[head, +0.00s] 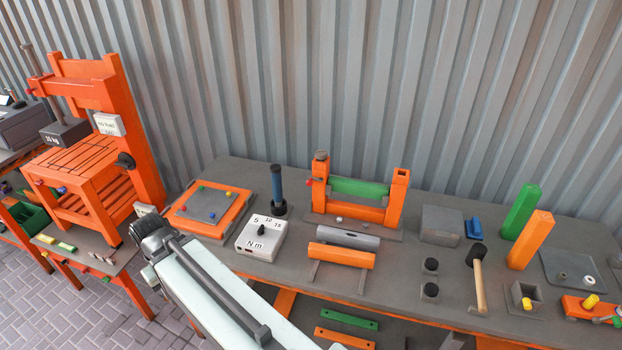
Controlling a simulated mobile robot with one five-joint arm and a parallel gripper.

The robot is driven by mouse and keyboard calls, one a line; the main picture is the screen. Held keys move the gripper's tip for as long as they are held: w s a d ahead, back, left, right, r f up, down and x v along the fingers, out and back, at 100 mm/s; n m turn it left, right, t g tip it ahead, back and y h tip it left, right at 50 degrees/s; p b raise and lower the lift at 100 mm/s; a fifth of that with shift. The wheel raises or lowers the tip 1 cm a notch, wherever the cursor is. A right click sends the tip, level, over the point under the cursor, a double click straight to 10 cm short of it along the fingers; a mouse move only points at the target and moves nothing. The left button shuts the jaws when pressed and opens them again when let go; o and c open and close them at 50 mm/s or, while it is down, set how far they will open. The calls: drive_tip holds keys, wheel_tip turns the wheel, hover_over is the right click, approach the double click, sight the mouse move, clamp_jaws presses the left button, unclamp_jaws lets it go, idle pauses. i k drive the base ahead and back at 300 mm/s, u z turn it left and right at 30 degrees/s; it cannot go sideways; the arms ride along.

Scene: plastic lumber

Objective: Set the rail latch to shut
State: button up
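I cannot pick out the rail latch for certain. An orange frame (318,191) stands at the back of the grey workbench, with a green bar (359,187) held level between its two posts. A small red knob (308,181) shows at its left post, and a pale round piece (338,219) at its foot. In front of it lie a grey bar with a dark slot (347,238) and an orange bar (340,256) on low supports. Whether any of these is open or shut is too small to tell. My arm reaches in from the bottom; no gripper fingers show.
A white torque box (262,236), a blue-handled tool (277,187) and an orange-framed plate (207,208) stand left of the frame. A hammer (479,285), dark cylinders and upright green (522,212) and orange (530,240) posts stand right. Corrugated wall (400,90) closes the back.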

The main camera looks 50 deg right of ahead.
sight(309, 183)
drive_tip(key=u, duration=0.15)
drive_tip(key=k, duration=0.9)
drive_tip(key=u, duration=0.75)
drive_tip(key=i, duration=1)
